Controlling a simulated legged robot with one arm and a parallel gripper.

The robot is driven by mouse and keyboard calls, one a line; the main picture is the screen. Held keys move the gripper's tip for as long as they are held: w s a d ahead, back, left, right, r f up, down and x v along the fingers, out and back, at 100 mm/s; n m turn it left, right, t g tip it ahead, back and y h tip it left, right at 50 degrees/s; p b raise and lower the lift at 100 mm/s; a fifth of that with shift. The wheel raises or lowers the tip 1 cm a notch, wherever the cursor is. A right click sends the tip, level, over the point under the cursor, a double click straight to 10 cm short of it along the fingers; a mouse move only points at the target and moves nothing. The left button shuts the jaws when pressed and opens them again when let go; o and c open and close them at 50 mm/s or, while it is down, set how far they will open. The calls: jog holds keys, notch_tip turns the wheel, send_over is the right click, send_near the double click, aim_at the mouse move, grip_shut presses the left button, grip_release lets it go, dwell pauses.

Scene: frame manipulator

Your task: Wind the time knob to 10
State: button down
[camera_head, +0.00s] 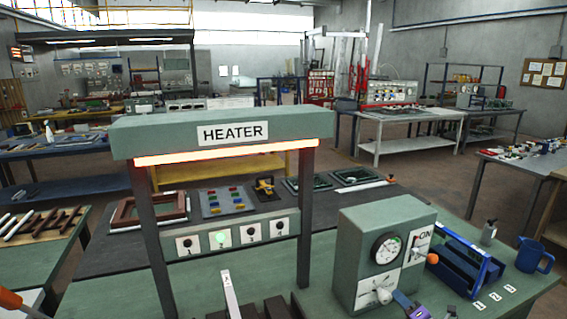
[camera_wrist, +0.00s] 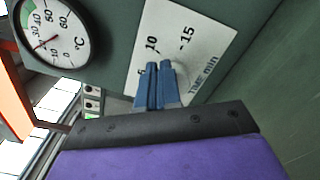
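The green-grey control box (camera_head: 352,245) stands on the bench at the right in the head view. The white time knob (camera_head: 383,295) is low on its front. In the wrist view the time knob (camera_wrist: 182,78) is partly hidden behind my fingers, beside a white scale plate (camera_wrist: 190,35) marked 10 and 15, with "TIME min". Which mark the knob points to cannot be read. My gripper (camera_wrist: 158,66) has its two blue fingers close together at the knob's left side; no object shows between them. Whether they touch the knob is unclear. My purple gripper (camera_head: 405,300) is right of the knob in the head view.
A round °C dial (camera_head: 386,248) sits above the knob, and an ON switch (camera_head: 422,240) with an orange tip is to its right. The HEATER frame (camera_head: 225,135) stands left, its bar glowing. A blue crate (camera_head: 462,262) and blue jug (camera_head: 534,255) stand right of the box.

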jog(key=shift+w+a+r, duration=0.2)
jog(key=shift+a+r, duration=0.1)
jog(key=shift+r, duration=0.05)
dwell(0.4)
jog(key=shift+d+f, duration=0.15)
jog(key=shift+f, duration=0.1)
jog(key=shift+f, duration=0.15)
jog(key=shift+w+d+f+b, duration=0.1)
jog(key=shift+d+f+b, duration=0.15)
jog(key=shift+f, duration=0.3)
jog(key=shift+w+d+f+b, duration=0.1)
jog(key=shift+d+f, duration=0.2)
jog(key=shift+f, duration=0.25)
jog(key=shift+w+a, duration=0.1)
jog(key=shift+a, duration=0.05)
jog(key=shift+d+r, duration=0.2)
jog(key=shift+d, duration=0.05)
